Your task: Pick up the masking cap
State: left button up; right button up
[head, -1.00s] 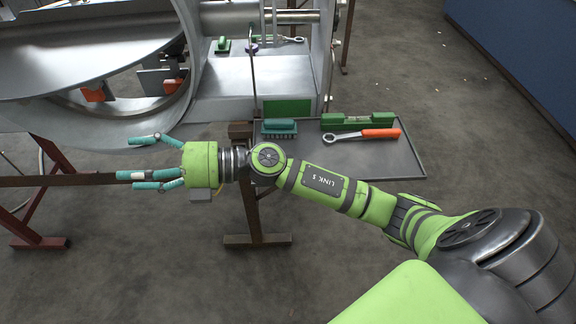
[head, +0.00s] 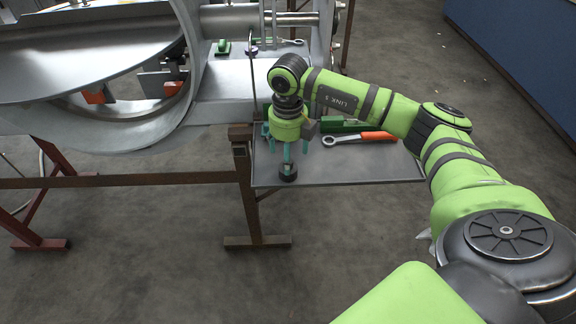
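My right gripper (head: 288,152) points down over the grey tray (head: 340,173), with its teal fingers spread apart. A small dark round piece (head: 288,172), which may be the masking cap, is at the tray's front left, just below the nearest fingertip. The fingertip overlaps its top in the head view, and I cannot tell whether they touch. The fingers do not look closed around it. My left gripper is not in view.
A wrench with an orange handle (head: 378,135) and a green level (head: 336,125) lie at the back of the tray, partly behind my gripper. The large metal duct (head: 160,115) stands to the left. The tray's front right is clear.

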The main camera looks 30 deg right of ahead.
aim_at(292, 177)
notch_tip(292, 177, down, 4)
jog(key=shift+s+a+p, duration=0.1)
jog(key=shift+p, duration=0.3)
jog(key=c, duration=0.9)
